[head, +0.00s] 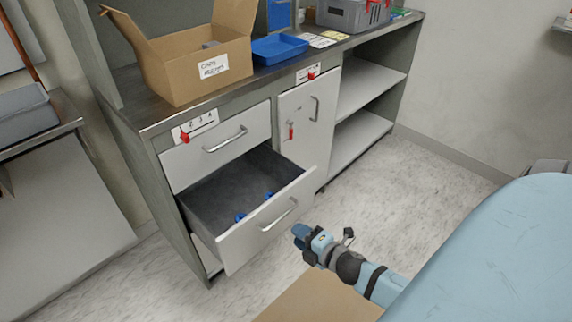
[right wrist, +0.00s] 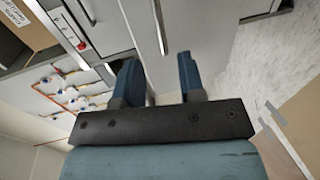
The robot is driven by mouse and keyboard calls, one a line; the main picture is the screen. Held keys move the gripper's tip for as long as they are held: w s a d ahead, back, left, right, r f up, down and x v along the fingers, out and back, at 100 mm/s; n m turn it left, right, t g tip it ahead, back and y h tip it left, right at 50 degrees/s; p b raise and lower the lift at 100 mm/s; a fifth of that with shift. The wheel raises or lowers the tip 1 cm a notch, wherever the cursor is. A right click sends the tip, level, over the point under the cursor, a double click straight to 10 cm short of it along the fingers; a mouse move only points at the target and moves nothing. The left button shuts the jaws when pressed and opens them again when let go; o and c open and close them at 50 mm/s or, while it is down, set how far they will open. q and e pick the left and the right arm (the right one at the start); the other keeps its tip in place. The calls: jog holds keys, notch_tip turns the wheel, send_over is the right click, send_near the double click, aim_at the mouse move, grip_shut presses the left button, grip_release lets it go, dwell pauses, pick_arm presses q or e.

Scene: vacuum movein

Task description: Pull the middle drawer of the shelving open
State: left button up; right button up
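The shelving's middle drawer (head: 262,225) stands pulled out in the head view, its dark inside showing. Its bar handle (head: 280,214) is on the white front. My right gripper (head: 301,236) is just in front of and to the right of this drawer front, apart from the handle. In the right wrist view its two blue fingers (right wrist: 157,70) are spread with nothing between them. A metal handle (right wrist: 160,27) shows beyond the fingertips. The top drawer (head: 217,147) is closed. My left gripper is in neither view.
Small blue items (head: 240,216) lie in the open drawer. A cardboard box (head: 180,65) and a blue tray (head: 279,48) stand on the counter. A closed door (head: 308,120) is right of the drawers. Brown cardboard (head: 318,298) lies low in front; speckled floor is clear around it.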

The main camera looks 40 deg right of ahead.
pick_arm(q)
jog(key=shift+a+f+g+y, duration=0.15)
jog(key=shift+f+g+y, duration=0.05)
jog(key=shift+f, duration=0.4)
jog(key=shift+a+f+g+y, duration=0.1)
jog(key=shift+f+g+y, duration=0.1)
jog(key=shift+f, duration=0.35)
pick_arm(e)
jog(key=v, duration=0.4)
jog(key=shift+s, duration=0.2)
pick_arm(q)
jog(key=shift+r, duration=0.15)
